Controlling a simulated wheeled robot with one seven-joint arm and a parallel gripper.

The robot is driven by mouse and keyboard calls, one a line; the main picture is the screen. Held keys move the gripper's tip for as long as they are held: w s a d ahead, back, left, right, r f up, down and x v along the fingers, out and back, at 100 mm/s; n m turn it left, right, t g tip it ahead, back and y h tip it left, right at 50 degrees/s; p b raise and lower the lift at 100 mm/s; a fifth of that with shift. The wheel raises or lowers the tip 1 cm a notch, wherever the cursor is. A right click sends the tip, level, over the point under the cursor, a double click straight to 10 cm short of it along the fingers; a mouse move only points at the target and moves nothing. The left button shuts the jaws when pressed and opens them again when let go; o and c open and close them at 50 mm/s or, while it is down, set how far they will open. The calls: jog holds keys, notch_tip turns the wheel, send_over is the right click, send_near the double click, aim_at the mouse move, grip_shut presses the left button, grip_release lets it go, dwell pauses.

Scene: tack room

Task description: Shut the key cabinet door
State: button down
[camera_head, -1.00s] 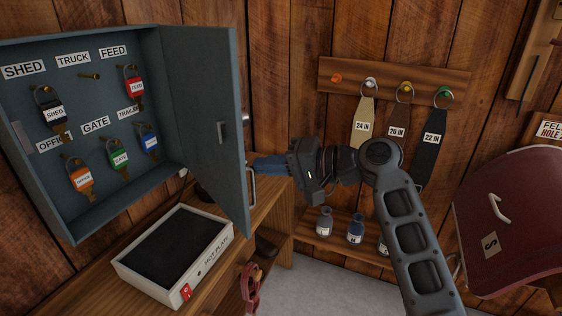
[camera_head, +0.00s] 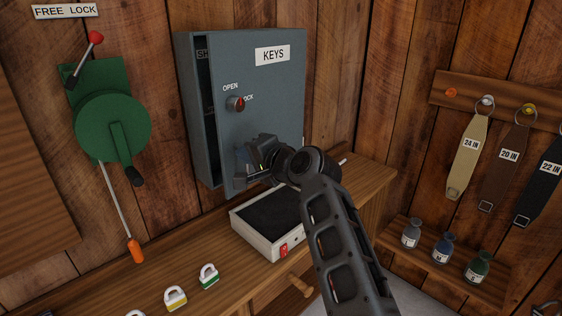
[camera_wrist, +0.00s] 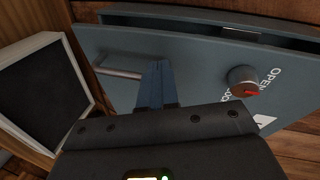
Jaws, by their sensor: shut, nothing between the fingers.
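The grey key cabinet (camera_head: 201,150) hangs on the plank wall. Its door (camera_head: 275,85), labelled KEYS, is nearly closed, with a dark narrow gap along its left edge. A round knob (camera_head: 236,104) with a red mark sits between the words OPEN and LOCK; it also shows in the wrist view (camera_wrist: 243,81). My gripper (camera_head: 243,170) is at the lower part of the door's outer face. In the wrist view its blue fingers (camera_wrist: 155,82) are together and empty, against or very close to the door, beside the bar handle (camera_wrist: 118,72). Whether they touch is unclear.
A green crank device (camera_head: 112,125) is on the wall at left. Padlocks (camera_head: 208,276) lie at the bench front. Straps and bottles are at right.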

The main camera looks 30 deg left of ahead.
aim_at(226, 147)
jog(key=shift+m+t, duration=0.4)
jog(key=shift+t, duration=0.1)
jog(key=a, duration=0.4)
jog(key=shift+w+a, duration=0.1)
jog(key=shift+a, duration=0.15)
jog(key=shift+w+a+m+t+h, duration=0.25)
jog(key=shift+a+m+t+h, duration=0.2)
jog(key=shift+a, duration=0.45)
